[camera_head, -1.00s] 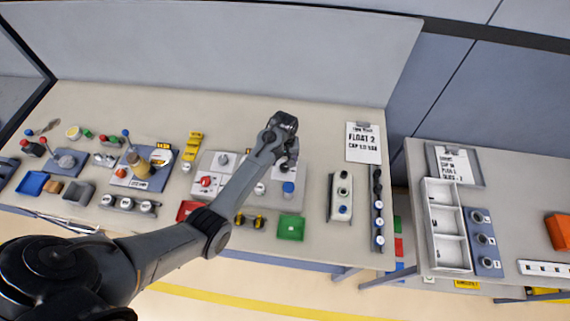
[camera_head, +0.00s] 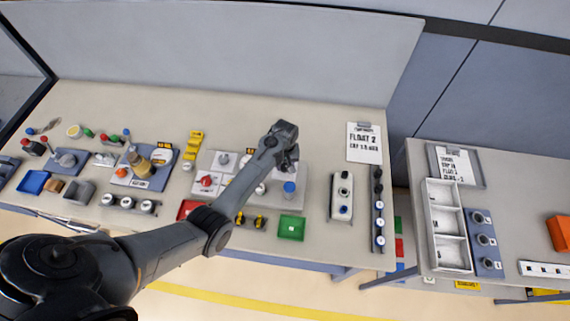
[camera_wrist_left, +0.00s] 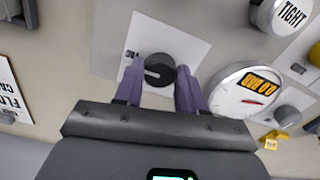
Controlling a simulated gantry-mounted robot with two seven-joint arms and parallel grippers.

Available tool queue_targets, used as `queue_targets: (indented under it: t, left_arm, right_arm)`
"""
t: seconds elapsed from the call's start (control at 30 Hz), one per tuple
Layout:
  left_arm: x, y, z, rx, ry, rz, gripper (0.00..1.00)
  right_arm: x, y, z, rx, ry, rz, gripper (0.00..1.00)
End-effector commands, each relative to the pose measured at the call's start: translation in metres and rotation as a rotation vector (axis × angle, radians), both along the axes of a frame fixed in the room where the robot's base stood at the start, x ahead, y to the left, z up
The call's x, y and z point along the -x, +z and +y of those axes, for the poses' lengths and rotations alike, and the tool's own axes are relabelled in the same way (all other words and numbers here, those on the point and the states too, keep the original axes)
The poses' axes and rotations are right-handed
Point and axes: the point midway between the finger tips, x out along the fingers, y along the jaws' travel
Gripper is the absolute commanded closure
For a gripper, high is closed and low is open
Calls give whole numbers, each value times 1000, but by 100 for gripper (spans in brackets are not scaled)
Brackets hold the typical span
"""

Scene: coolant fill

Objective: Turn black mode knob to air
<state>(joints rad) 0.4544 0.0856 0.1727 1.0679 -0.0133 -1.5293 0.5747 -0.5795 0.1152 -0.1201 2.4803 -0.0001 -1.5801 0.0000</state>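The black mode knob (camera_wrist_left: 160,70) sits on a white square plate (camera_wrist_left: 178,42) in the left wrist view, with a pale pointer line toward the left of the picture. Part of a printed label shows at the plate's left side. My left gripper (camera_wrist_left: 160,75) has its two purple-grey fingers apart, one on each side of the knob. Narrow gaps seem to show beside the knob, so I see no firm grip. In the head view my left gripper (camera_head: 289,163) is over the grey panel and hides the knob. My right gripper is in neither view.
A round gauge (camera_wrist_left: 245,92) lies close to the right of the fingers, with a grey "TIGHT" cap (camera_wrist_left: 283,14) beyond. A blue-topped cylinder (camera_head: 289,189) and green tray (camera_head: 291,228) lie near the gripper. A clipboard (camera_head: 364,143) lies to the right.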

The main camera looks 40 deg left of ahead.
Motion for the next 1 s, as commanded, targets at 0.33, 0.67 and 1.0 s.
queue_targets:
  t: [0.33, 0.67, 1.0]
  left_arm:
    - [0, 1, 0, 1, 23, 1, 91]
    - [0, 4, 0, 0, 205, 3, 91]
    - [-1, 3, -1, 1, 521, 2, 91]
  right_arm:
    - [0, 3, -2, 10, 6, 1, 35]
    - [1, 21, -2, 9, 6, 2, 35]
    - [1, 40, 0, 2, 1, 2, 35]
